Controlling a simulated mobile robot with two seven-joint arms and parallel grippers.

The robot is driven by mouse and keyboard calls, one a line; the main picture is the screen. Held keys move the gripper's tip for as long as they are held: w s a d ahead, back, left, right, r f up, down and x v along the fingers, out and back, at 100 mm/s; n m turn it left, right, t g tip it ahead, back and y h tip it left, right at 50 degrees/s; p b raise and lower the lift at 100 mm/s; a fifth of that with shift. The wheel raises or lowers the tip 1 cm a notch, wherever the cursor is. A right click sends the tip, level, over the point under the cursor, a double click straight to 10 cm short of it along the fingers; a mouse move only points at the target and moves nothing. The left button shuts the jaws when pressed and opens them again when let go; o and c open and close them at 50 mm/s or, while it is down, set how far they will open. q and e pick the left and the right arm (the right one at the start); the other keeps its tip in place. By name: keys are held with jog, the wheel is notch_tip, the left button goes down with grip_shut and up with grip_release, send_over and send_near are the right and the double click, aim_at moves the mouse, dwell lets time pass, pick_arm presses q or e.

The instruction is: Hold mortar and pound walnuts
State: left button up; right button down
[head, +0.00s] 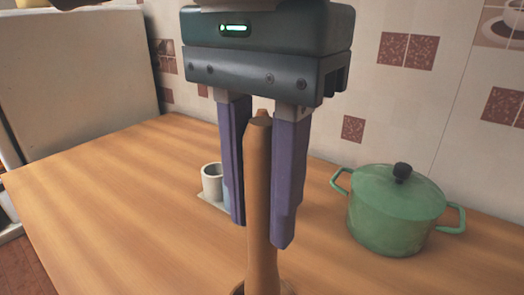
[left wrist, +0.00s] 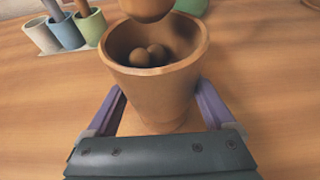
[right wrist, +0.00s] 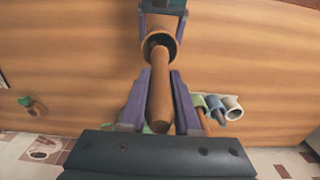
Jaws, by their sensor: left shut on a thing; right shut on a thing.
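The brown wooden pestle (head: 258,180) stands upright in the head view, with my right gripper (head: 260,233) shut around its shaft. The brown mortar (left wrist: 150,84) shows best in the left wrist view, with my left gripper (left wrist: 160,100) shut on its sides. Two round walnuts (left wrist: 148,54) lie inside it. The rounded end of the pestle (left wrist: 147,8) hangs over the mortar opening, apart from the walnuts. The right wrist view shows the pestle (right wrist: 160,95) pointing toward the mortar (right wrist: 172,48). In the head view only a bit of the mortar rim shows.
A green lidded pot (head: 395,215) stands on the counter to the right, near the tiled wall. Cups (left wrist: 67,32) in white, blue and green hold utensils on a tray behind the mortar. The wooden counter (head: 110,200) at the left is clear.

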aim_at(262, 266)
jog(key=shift+f, duration=2.9)
jog(key=shift+f, duration=0.1)
jog(key=shift+f, duration=0.3)
jog(key=shift+f, duration=0.1)
jog(key=shift+f, duration=1.15)
jog(key=shift+r, duration=1)
